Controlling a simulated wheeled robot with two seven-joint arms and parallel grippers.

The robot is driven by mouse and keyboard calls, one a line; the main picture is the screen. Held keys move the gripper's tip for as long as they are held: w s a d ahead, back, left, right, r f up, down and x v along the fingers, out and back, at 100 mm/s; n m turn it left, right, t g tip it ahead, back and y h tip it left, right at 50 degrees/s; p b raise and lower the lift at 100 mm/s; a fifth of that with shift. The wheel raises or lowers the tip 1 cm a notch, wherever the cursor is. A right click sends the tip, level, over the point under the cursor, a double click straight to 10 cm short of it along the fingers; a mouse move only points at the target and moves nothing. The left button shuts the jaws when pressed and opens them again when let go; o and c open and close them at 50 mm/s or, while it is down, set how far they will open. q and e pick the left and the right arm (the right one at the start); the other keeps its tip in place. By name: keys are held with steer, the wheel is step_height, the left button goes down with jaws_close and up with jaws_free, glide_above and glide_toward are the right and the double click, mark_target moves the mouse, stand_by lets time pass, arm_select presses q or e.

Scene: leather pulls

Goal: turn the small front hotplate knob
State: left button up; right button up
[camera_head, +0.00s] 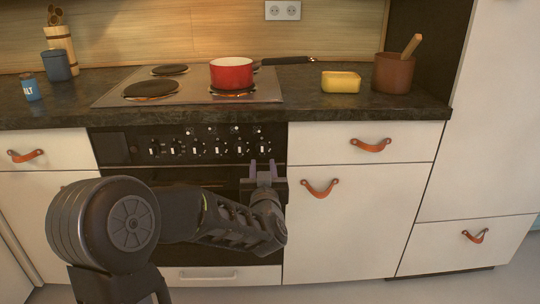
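A row of several black knobs with pale marks (218,148) runs across the dark control panel of the stove. The frame does not show which one belongs to the small front hotplate. My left gripper (262,166) is in front of the oven, just below the right end of the knob row. Its two fingers are apart with nothing visible between them, and I cannot tell how far it is from the panel. A red pot (232,74) stands on the front right hotplate, whose edge shows an orange glow. My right gripper is not in view.
The front left hotplate (151,89) is bare. Leather pulls (320,188) stick out from the cabinet fronts beside the oven.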

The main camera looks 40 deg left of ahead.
mark_target(262, 151)
arm_select(q)
steer(key=shift+w, duration=0.1)
steer(key=b+x, duration=0.1)
steer(key=x, duration=0.6)
steer(key=shift+w+a, duration=0.25)
steer(key=shift+a, duration=0.05)
jaws_close()
stand_by(0.5)
